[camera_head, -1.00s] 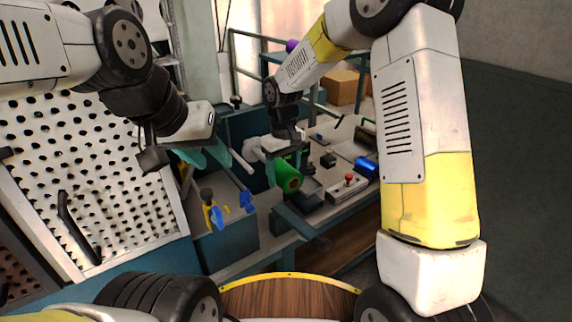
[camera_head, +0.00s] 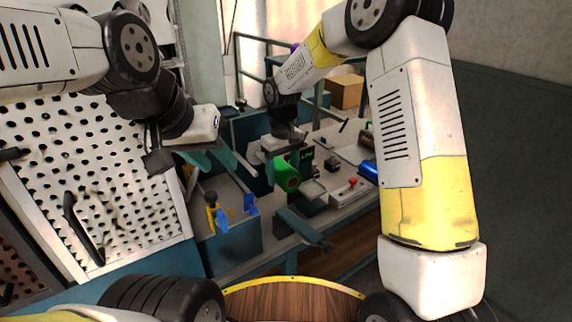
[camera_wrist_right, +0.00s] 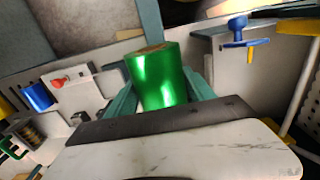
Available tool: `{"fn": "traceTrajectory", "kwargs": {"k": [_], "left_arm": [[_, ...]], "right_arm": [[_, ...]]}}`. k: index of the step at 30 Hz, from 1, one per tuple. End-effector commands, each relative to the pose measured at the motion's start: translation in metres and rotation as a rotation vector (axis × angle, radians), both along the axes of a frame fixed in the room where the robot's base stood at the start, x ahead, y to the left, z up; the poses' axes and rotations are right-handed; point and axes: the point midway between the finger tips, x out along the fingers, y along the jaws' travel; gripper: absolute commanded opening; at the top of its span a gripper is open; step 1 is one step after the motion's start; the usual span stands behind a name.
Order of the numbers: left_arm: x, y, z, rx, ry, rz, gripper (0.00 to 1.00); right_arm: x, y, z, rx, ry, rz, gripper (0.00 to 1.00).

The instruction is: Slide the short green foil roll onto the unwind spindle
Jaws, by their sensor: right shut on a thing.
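My left gripper (camera_head: 208,158) hangs in the air at the left, well apart from the roll. Its teal fingers are seen edge-on, and whether they are open is unclear. I cannot tell for sure which part is the unwind spindle. A grey-teal bar (camera_head: 303,230) with a rounded end juts from the bench front below the roll.
A blue roll (camera_head: 367,170) and a box with a red button (camera_head: 352,183) stand right of the green roll. Blue and yellow clamp-like parts (camera_head: 216,214) are on the teal block to the left. A perforated white panel (camera_head: 120,180) stands far left. A cardboard box (camera_head: 346,91) is behind.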

Motion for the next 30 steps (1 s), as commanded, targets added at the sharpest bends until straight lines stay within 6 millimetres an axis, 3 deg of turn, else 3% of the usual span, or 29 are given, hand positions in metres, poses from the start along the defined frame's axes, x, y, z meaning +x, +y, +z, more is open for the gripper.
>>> {"fn": "traceTrajectory", "kwargs": {"k": [30], "left_arm": [[0.0,0.0,0.0,0.0,0.0,0.0,0.36]], "right_arm": [[0.021,0.015,0.0,0.001,-0.001,0.0,0.04]]}}
